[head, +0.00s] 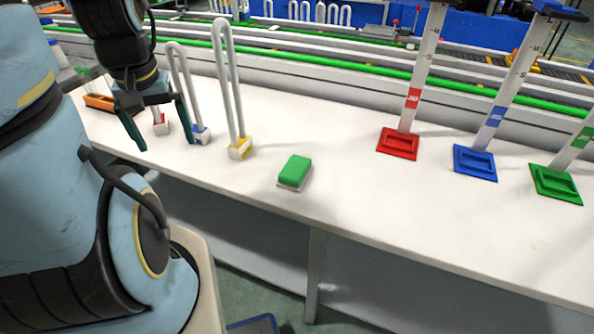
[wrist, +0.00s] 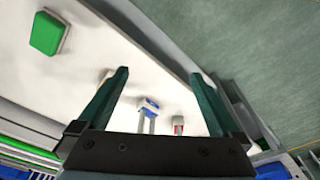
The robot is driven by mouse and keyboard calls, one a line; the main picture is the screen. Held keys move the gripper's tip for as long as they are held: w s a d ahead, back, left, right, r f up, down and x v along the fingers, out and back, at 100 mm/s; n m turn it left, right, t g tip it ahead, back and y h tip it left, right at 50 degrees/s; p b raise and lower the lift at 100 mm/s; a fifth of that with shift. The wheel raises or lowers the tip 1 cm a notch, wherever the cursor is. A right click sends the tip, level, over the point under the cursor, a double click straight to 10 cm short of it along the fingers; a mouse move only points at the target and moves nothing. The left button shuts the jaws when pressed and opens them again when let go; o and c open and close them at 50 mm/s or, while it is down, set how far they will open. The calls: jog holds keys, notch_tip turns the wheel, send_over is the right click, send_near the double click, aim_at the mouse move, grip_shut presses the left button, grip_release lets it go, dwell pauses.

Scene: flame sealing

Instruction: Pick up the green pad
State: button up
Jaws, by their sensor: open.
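The green pad (head: 295,170) is a small block with a green top and pale base. It lies on the white table near its front edge, in the middle of the head view. It also shows in the wrist view (wrist: 48,33) at the upper left, outside the jaws. My gripper (head: 160,130) is open and empty at the left end of the table, well to the left of the pad. In the wrist view my gripper (wrist: 160,90) has its two dark green fingers spread apart. The pad is not touched by anything but the table.
Tall looped tubes on a yellow base (head: 240,148), a blue base (head: 200,135) and a red base (head: 161,127) stand between gripper and pad or near the gripper. Red (head: 398,145), blue (head: 475,163) and green (head: 556,184) stands with posts are at right.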

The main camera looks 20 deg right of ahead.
jog(key=shift+d, duration=0.1)
jog(key=m+g+p, duration=0.2)
jog(key=m, duration=0.5)
send_over(295, 167)
notch_tip(295, 167, down, 4)
notch_tip(295, 167, down, 6)
jog(key=shift+w+d, duration=0.1)
jog(key=shift+d, duration=0.05)
jog(key=shift+f+p, duration=0.85)
jog(key=shift+f, duration=1.75)
jog(key=c, duration=1.5)
jog(key=shift+o, duration=0.2)
jog(key=shift+r, duration=0.2)
